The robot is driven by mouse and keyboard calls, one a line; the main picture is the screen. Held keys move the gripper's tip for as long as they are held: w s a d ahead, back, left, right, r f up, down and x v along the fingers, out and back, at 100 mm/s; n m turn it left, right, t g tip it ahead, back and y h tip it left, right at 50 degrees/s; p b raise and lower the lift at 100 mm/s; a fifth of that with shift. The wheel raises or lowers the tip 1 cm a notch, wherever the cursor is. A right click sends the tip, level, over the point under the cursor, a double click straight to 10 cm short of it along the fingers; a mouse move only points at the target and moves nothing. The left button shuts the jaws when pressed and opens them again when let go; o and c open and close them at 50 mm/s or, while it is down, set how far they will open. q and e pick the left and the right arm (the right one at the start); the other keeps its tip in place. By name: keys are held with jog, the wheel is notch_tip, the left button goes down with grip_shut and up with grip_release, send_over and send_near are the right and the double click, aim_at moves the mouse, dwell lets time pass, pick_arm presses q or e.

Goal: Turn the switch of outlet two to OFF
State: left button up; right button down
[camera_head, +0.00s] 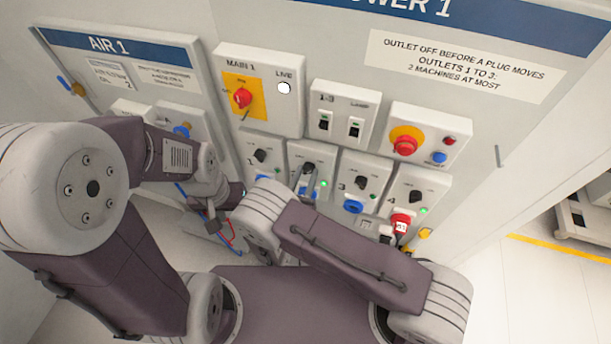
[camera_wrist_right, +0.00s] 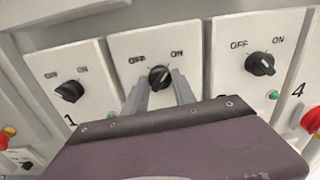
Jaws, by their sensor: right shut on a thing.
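The switch of outlet two is a black rotary knob (camera_wrist_right: 159,76) on a white box (camera_wrist_right: 135,45), with OFF at its upper left and ON at its upper right. My right gripper (camera_wrist_right: 161,84) is shut on this knob, one finger on each side. Which mark the knob points to is hard to tell. In the head view the outlet two box (camera_head: 325,160) has a lit green lamp (camera_head: 325,184). My right forearm hides part of the lower outlets there. My left gripper (camera_head: 212,222) hangs low at left, away from the outlets, too small to read.
The outlet one knob (camera_wrist_right: 70,91) and outlet three knob (camera_wrist_right: 260,64) sit close on either side. Above are the main switch (camera_head: 242,98) and a red stop button (camera_head: 405,146). A red plug (camera_head: 401,223) is at outlet four. Hoses (camera_head: 230,236) hang near my left gripper.

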jog(key=n+b, duration=0.1)
jog(key=n, duration=0.7)
jog(key=shift+d+f+n, duration=0.1)
jog(key=shift+n, duration=0.2)
jog(key=n, duration=0.4)
jog(key=shift+n, duration=2.3)
jog(key=shift+r, duration=0.2)
jog(key=c, duration=1.3)
grip_release()
jog(key=shift+o, duration=1.4)
jog(key=shift+w, duration=0.1)
jog(key=shift+w+d+f, duration=0.1)
jog(key=shift+d, duration=0.05)
